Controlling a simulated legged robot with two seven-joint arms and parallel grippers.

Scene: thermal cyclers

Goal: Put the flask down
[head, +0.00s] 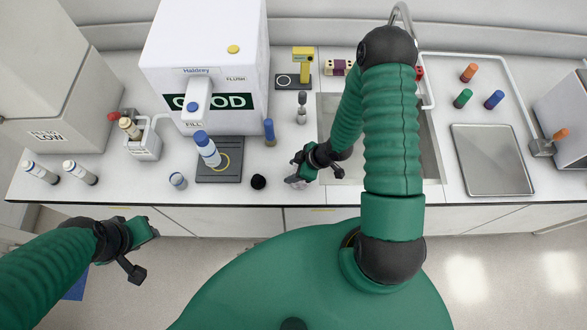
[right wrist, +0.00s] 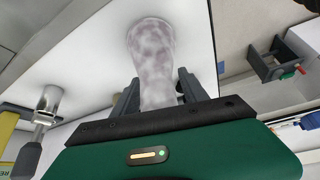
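The flask (right wrist: 152,50) is a cloudy, whitish-purple vessel with a narrower neck, seen in the right wrist view. My right gripper (right wrist: 159,92) has its two dark fingers on either side of the neck, closed against it. In the head view my right gripper (head: 297,179) is low near the front edge of the white counter (head: 330,195), left of the sink. The flask is mostly hidden by the gripper there, and I cannot tell whether it touches the counter. My left gripper (head: 146,231) hangs in front of the counter, with nothing visible in it; its finger gap is unclear.
A black cap (head: 258,182) and a dark stand (head: 219,172) with a blue-capped bottle (head: 207,150) are left of my right gripper. A blue-topped tube (head: 269,132) stands behind. The sink (head: 428,165) lies to the right, with a metal tray (head: 492,160) beyond.

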